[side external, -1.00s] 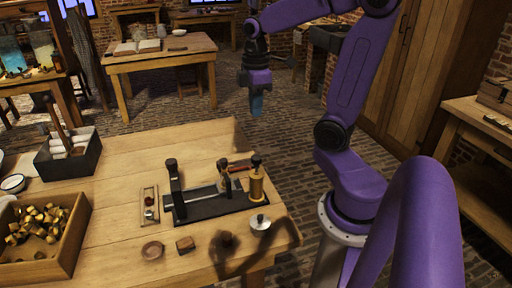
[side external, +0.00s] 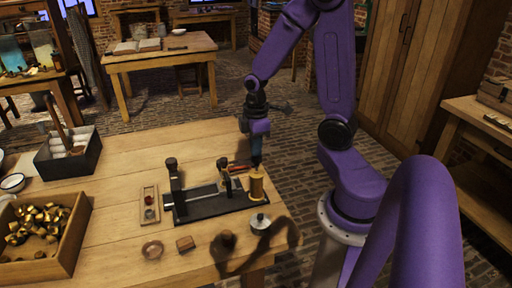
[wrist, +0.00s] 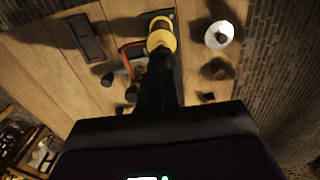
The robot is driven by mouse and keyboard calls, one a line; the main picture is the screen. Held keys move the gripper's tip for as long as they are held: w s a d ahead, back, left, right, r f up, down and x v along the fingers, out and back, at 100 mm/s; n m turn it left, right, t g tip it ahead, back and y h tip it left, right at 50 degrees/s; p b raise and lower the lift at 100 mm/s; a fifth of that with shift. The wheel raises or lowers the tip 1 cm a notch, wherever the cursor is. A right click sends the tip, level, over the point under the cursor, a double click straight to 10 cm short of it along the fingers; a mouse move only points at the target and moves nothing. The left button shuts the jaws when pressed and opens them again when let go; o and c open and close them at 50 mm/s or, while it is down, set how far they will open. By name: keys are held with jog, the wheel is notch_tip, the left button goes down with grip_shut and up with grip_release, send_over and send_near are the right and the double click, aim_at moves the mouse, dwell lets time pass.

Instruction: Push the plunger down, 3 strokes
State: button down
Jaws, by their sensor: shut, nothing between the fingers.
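The plunger's brass cylinder (side external: 257,187) stands upright at the right end of a dark base (side external: 205,210) on the wooden table. My gripper (side external: 256,160) points down right over the cylinder's top, its fingers shut and empty. The plunger's dark knob is hard to tell from the fingertips, so I cannot tell whether they touch it or how far down it is. In the wrist view the yellow cylinder (wrist: 161,39) shows just beyond the dark fingers (wrist: 160,62).
A black upright post (side external: 174,178) stands on the base's left end. A red-handled tool (side external: 240,168) lies behind. A crate of brass pieces (side external: 72,240) is at left.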

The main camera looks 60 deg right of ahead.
jog(key=shift+f, duration=0.2)
jog(key=shift+s+f, duration=0.1)
jog(key=shift+f, duration=1.2)
notch_tip(320, 180, up, 14)
jog(key=shift+r, duration=0.15)
dwell(0.8)
jog(key=shift+w+d+r, duration=0.15)
jog(key=shift+w+r, duration=0.1)
jog(key=shift+w, duration=0.5)
jog(key=shift+w+d+r, duration=0.1)
jog(key=shift+w+r, duration=0.15)
jog(key=shift+w, duration=0.45)
